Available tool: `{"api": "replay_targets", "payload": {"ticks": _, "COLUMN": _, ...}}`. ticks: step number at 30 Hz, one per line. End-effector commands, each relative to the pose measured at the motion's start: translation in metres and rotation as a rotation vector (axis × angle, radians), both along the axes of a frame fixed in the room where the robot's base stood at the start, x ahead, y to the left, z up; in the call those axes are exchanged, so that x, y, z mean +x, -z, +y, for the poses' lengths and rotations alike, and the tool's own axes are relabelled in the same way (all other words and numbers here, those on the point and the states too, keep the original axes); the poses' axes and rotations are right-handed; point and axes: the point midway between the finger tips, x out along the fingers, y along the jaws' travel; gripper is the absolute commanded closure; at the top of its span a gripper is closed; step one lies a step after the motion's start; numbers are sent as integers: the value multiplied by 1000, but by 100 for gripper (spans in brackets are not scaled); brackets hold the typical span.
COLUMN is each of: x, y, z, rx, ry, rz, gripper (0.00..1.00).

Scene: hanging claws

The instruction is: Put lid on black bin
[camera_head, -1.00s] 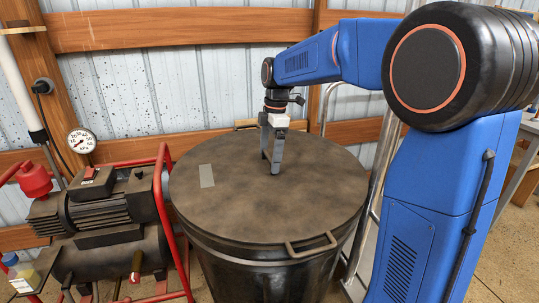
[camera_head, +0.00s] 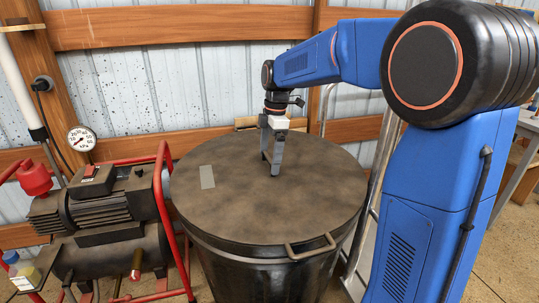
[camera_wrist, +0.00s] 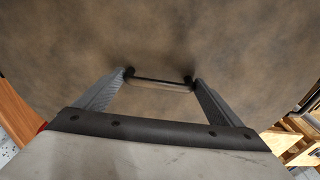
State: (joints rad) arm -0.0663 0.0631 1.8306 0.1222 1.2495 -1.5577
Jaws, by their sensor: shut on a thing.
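The wide round lid (camera_head: 240,215), brown and stained with a grey patch at its left, lies over the top of the black bin (camera_head: 262,272). It hides the bin's opening. Whether its rim is fully seated all round I cannot tell. My gripper (camera_head: 275,173) reaches down to the middle of the lid. In the wrist view, my two fingers (camera_wrist: 160,78) stand on either side of a short bar on the lid's top, the lid handle (camera_wrist: 160,85), and are shut on it. From the head view the fingers hide this handle.
A red-framed compressor (camera_head: 100,225) stands close at the bin's left. A pressure gauge (camera_head: 81,138) is on the wall behind it. A metal ladder-like frame (camera_head: 372,205) is close at the right. The bin's side handle (camera_head: 310,247) sticks out in front.

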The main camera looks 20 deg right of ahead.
Motion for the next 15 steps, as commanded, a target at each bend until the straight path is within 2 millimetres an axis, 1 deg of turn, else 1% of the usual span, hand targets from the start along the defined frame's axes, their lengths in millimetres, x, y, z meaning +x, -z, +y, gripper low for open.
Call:
{"api": "replay_targets", "payload": {"ticks": 6, "x": 0, "y": 3, "z": 0, "rx": 0, "ry": 0, "rz": -1, "gripper": 36}}
{"api": "replay_targets", "payload": {"ticks": 7, "x": 0, "y": 3, "z": 0, "rx": 0, "ry": 0, "rz": -1, "gripper": 6}}
{"api": "replay_targets", "payload": {"ticks": 8, "x": 0, "y": 3, "z": 0, "rx": 0, "ry": 0, "rz": -1, "gripper": 0}}
{"api": "replay_targets", "payload": {"ticks": 15, "x": 0, "y": 3, "z": 0, "rx": 0, "ry": 0, "rz": 1, "gripper": 0}}
